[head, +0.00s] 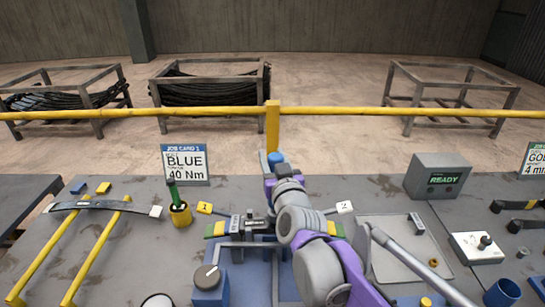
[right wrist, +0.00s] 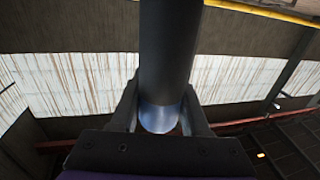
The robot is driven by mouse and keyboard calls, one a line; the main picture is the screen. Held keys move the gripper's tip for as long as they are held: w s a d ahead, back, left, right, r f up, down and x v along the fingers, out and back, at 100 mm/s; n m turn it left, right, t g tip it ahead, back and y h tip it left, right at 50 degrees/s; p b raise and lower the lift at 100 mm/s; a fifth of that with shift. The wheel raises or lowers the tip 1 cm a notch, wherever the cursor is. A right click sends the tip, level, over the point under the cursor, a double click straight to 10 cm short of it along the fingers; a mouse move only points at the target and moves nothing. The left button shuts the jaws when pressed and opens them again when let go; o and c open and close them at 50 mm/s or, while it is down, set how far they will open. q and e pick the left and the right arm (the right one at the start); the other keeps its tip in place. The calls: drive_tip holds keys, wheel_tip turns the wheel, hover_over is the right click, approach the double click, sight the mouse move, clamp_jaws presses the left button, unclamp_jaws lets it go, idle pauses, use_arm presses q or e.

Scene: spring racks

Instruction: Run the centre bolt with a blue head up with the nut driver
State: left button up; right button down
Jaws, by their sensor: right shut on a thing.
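My right gripper (head: 270,183) is above the clamp fixture at the middle of the bench. It is shut on an upright dark cylinder, which I take for the nut driver; its blue top (head: 275,158) shows above the jaws. In the right wrist view the dark cylinder (right wrist: 166,50) stands between the two fingers (right wrist: 160,108) and has a shiny rounded end. The grey clamp (head: 243,228) sits on a blue base (head: 240,283). The blue-headed centre bolt cannot be made out; my arm covers part of the fixture. My left gripper is out of view.
A job card (head: 185,165) reads BLUE 40 Nm. A yellow cup (head: 181,215) with a green-handled tool stands left of the fixture. A grey tray (head: 390,235) and a READY box (head: 438,177) are on the right. A yellow rail (head: 400,112) runs behind the bench.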

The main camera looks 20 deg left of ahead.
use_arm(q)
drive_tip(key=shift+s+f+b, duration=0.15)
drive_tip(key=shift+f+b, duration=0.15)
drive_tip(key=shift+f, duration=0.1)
use_arm(e)
drive_tip(key=shift+s+f, duration=0.1)
drive_tip(key=shift+f, duration=0.9)
idle(1.1)
drive_tip(key=shift+r, duration=0.1)
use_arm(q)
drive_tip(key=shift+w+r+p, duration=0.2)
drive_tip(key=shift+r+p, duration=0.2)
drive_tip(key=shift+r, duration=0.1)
use_arm(e)
drive_tip(key=shift+r, duration=1.1)
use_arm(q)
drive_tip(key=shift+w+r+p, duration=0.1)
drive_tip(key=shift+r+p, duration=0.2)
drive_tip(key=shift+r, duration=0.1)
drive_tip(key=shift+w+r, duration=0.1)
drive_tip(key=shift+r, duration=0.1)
use_arm(e)
drive_tip(key=shift+r, duration=2.4)
